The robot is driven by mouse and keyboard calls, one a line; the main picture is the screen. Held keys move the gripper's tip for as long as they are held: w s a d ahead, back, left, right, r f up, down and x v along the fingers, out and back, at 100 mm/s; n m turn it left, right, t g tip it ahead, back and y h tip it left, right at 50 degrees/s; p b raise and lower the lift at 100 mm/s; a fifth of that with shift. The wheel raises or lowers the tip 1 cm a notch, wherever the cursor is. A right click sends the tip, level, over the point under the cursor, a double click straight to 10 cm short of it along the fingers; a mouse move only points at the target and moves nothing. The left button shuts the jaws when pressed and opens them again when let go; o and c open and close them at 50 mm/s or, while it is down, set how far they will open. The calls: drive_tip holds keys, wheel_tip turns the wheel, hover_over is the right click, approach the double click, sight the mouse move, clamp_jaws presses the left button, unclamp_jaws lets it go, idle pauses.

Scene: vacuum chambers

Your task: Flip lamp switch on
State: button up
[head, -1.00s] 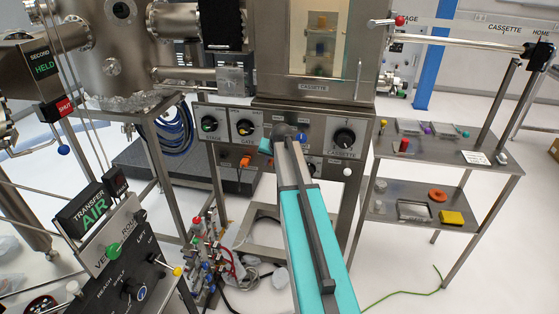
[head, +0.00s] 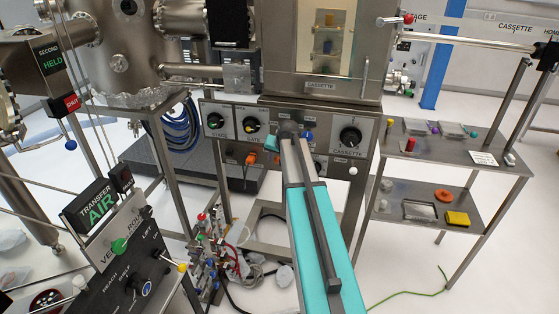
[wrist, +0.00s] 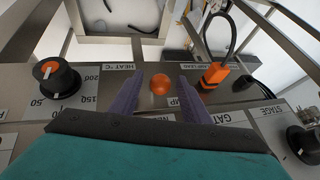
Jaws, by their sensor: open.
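An orange ball-tipped switch (wrist: 160,85) stands on the grey control panel (wrist: 95,85) in the wrist view. The label beside it ends in "MP"; the rest is hidden by a finger. My gripper (wrist: 160,82) is open, with one purple finger on each side of the orange ball. Gaps show on both sides of the ball, and I cannot tell how deep the fingers reach. In the head view my gripper (head: 288,135) is at the panel below the cassette chamber, and my arm hides the switch.
A black "HEAT" knob (wrist: 55,78) and an orange connector with a cable (wrist: 215,75) flank the switch. A "STAGE" knob (wrist: 302,142) is at the right edge. In the head view, a metal side table (head: 455,150) with small items stands right of the chamber.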

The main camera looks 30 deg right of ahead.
drive_tip(key=b+v, duration=0.2)
drive_tip(key=v, duration=1.1)
drive_tip(key=shift+r, duration=0.15)
idle(0.4)
